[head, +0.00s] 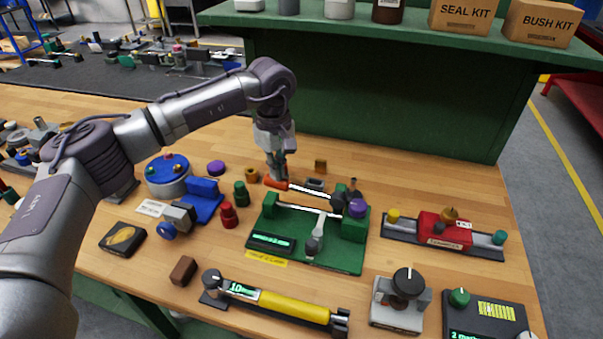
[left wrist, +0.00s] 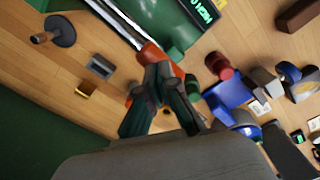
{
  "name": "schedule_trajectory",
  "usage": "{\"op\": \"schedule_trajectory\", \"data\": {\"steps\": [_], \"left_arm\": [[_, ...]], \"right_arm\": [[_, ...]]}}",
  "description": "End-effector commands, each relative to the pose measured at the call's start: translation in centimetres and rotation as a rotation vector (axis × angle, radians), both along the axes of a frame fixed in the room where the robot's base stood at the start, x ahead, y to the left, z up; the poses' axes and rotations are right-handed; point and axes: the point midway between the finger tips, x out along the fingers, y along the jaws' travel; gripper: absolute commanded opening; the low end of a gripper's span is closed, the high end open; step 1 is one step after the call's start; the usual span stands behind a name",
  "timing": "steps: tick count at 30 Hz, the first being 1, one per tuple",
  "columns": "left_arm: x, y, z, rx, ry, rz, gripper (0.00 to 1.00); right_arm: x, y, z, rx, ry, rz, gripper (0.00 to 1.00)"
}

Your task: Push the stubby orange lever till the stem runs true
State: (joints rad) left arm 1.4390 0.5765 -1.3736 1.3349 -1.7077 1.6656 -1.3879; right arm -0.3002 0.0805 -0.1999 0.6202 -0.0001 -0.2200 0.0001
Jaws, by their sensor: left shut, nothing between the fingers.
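The stubby orange lever (head: 275,184) has an orange grip on a bright metal rod, which reaches right to the back of the green fixture (head: 335,262). In the left wrist view the orange grip (left wrist: 151,53) lies at my fingertips, partly hidden by them. My left gripper (head: 279,176) is shut with nothing between its fingers. It points down at the orange grip, touching it or very close; I cannot tell which. It also shows in the left wrist view (left wrist: 160,72). The fixture's green display (head: 271,243) is too small to read surely. My right gripper is not in view.
A purple knob (head: 357,208) sits at the fixture's right. Red (head: 228,215) and green (head: 241,194) knobs and a blue block (head: 203,200) stand left of it. A yellow cylinder tool (head: 295,307) lies in front. A red device (head: 443,229) stands at right.

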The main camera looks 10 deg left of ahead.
Motion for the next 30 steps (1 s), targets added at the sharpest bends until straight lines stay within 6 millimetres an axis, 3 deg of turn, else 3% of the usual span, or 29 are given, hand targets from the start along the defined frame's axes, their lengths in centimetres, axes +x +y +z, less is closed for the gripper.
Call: {"op": "schedule_trajectory", "data": {"steps": [16, 30], "left_arm": [[0.0, 0.1, -0.2, 0.001, 0.001, 0.0, 0.0], [0.0, 0.2, -1.6, 0.001, 0.001, 0.0, 0.0]], "right_arm": [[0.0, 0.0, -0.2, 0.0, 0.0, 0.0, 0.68], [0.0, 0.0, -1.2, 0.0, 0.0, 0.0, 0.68]]}}
